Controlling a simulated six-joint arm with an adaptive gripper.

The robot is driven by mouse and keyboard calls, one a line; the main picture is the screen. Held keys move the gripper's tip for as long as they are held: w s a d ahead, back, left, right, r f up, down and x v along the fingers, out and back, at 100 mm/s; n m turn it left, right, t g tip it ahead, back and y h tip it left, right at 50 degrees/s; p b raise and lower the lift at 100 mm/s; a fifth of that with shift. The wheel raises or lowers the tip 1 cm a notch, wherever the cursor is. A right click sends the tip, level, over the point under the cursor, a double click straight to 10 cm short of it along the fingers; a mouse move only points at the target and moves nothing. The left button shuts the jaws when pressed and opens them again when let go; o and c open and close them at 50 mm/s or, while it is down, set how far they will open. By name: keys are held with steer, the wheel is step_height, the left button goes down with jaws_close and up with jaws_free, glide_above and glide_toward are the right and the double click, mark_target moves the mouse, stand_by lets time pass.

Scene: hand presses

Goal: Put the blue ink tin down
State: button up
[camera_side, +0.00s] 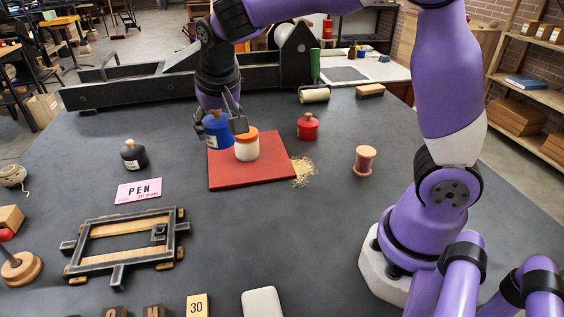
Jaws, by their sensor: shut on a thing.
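The blue ink tin (217,131) is a small rounded tin with a dark top and a pale label. My gripper (220,122) is shut on it and points down over the left back part of a red mat (228,178). The tin overlaps the back edge of the mat in this view. I cannot tell whether its base touches the mat or is held above it. A white jar with an orange lid (247,146) stands on the mat just right of the tin, very close to my gripper.
A red tin (307,127) stands right of the mat, with straw-coloured scraps (304,171) and a thread spool (365,160) nearby. Dark table is clear in front of the mat.

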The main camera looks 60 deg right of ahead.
steer(key=d+m, duration=0.1)
steer(key=d, duration=0.2)
steer(key=d+m+g+h, duration=0.1)
steer(key=d+m, duration=0.1)
steer(key=d, duration=0.2)
steer(key=w+d+m, duration=0.1)
steer(key=d, duration=0.3)
steer(key=shift+w+d+f+m, duration=0.1)
steer(key=shift+d+f+m, duration=0.1)
steer(key=shift+d+m, duration=0.1)
steer(key=s+d+f+m+g, duration=0.1)
steer(key=s+d+f+m, duration=0.1)
steer(key=d, duration=0.7)
steer(key=s+d+f+m+g, duration=0.1)
steer(key=s+d+f+m, duration=0.2)
steer(key=d, duration=0.7)
steer(key=s+d+f+m+g+h, duration=0.1)
steer(key=s+d+f+m, duration=0.1)
steer(key=s+d, duration=0.4)
steer(key=shift+s+d+f+m, duration=0.1)
steer(key=shift+d+f+m, duration=0.15)
steer(key=shift+d, duration=0.7)
steer(key=shift+s+d+f+m, duration=0.15)
steer(key=shift+d+f, duration=0.15)
steer(key=shift+d, duration=0.65)
steer(key=shift+d+f, duration=0.15)
steer(key=shift+f, duration=1.95)
